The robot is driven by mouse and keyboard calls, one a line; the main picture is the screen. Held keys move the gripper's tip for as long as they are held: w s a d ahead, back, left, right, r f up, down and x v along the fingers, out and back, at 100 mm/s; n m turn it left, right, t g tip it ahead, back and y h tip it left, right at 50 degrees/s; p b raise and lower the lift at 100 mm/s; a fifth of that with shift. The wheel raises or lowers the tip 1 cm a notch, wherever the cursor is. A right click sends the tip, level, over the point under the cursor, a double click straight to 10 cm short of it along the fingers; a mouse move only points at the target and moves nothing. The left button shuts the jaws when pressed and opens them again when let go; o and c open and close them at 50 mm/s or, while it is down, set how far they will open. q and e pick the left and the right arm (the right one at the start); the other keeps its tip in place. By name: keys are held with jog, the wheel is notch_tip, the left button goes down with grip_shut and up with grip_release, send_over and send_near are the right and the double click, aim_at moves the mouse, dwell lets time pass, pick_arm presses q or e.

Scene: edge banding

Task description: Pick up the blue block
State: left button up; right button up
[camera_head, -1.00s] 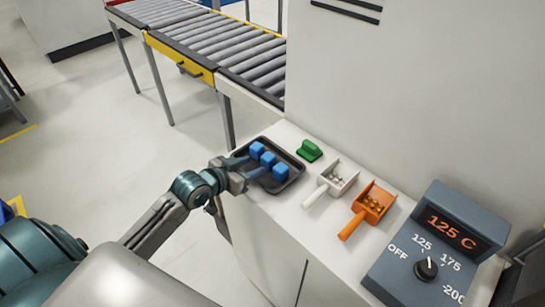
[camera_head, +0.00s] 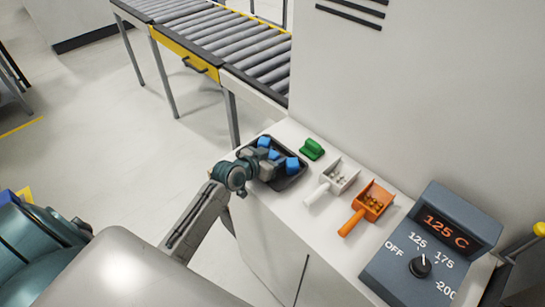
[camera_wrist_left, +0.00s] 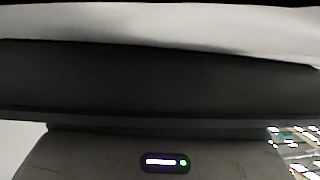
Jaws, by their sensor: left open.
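Several blue blocks lie in a black tray (camera_head: 291,184) on the white cabinet top: one at the back (camera_head: 264,141), one in the middle (camera_head: 274,155) and one at the right (camera_head: 292,165). My left gripper (camera_head: 268,163) is open, low over the tray's near left part, close beside the middle and right blocks. It covers part of the tray and the near sides of the blocks. I cannot tell whether a block is between its fingers. The left wrist view shows a dark band and grey surfaces up close, with no blue block. My right gripper is not in view.
A green block (camera_head: 312,149), a white scoop (camera_head: 333,181) and an orange scoop (camera_head: 368,204) stand right of the tray. A control box (camera_head: 428,245) reading 125 C is at the right. A tall white panel (camera_head: 400,90) rises behind. A roller conveyor (camera_head: 215,38) is at the back.

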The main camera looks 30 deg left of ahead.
pick_arm(q)
jog(key=c, duration=0.7)
jog(key=shift+c, duration=0.2)
